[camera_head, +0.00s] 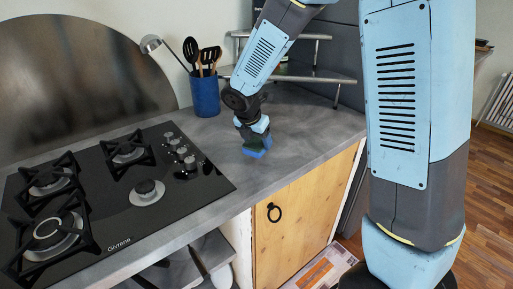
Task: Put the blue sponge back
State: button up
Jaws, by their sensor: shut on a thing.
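The blue sponge (254,153) is low over the grey counter (222,148), to the right of the stove. My gripper (258,142) is above it, pointing down and shut on it. Much of the sponge's top is hidden by the gripper. I cannot tell whether the sponge touches the counter or is just above it.
A black gas hob (120,195) fills the counter's left part. A blue holder (206,95) with dark utensils stands at the back. A metal rack (290,75) stands at the back right. A wooden cabinet door (290,225) is below. Counter around the sponge is clear.

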aim_at(256, 143)
jog(key=shift+f, duration=1.55)
jog(key=o, duration=1.1)
jog(key=shift+f, duration=0.1)
jog(key=v, duration=1.2)
